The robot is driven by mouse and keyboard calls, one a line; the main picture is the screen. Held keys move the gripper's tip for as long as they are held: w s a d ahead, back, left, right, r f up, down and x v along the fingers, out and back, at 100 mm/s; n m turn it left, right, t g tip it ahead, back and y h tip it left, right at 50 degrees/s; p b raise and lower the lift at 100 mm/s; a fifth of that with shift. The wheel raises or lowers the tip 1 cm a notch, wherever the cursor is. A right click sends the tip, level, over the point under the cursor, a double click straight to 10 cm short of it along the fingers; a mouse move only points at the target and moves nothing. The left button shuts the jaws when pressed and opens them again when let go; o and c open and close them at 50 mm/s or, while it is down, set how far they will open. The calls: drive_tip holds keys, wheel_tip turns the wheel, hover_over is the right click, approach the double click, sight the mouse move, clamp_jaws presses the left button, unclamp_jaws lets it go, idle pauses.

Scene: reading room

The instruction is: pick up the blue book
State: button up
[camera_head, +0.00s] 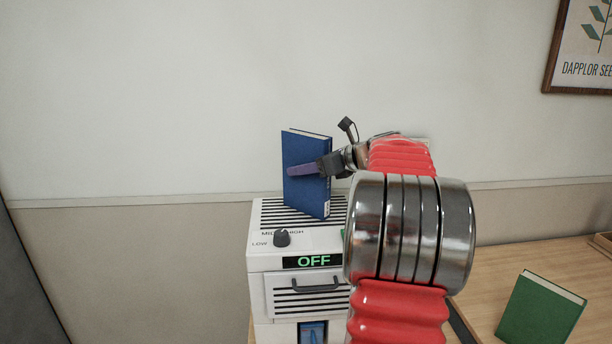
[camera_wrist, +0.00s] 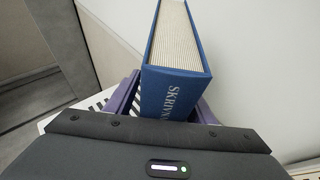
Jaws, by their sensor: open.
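The blue book (camera_head: 308,200) stands upright on top of a white appliance (camera_head: 262,262). In the wrist view the book (camera_wrist: 176,88) shows its spine with light lettering and its pale page edges. My gripper (camera_head: 305,170) reaches in from the right at about mid-height of the book. One purple finger lies across the near cover; the other is hidden behind the book in the head view. In the wrist view my gripper (camera_wrist: 163,106) is open, with a purple finger on each side of the book. I cannot tell whether either finger touches it.
The appliance has a dark knob (camera_head: 282,238), an "OFF" display (camera_head: 313,261) and a handle (camera_head: 316,286). A green book (camera_head: 542,308) stands on a wooden table (camera_head: 490,285) at the lower right. A wall is close behind. A framed picture (camera_head: 585,55) hangs upper right.

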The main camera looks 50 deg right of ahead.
drive_tip(key=shift+c, duration=0.7)
clamp_jaws()
drive_tip(key=shift+r, duration=0.15)
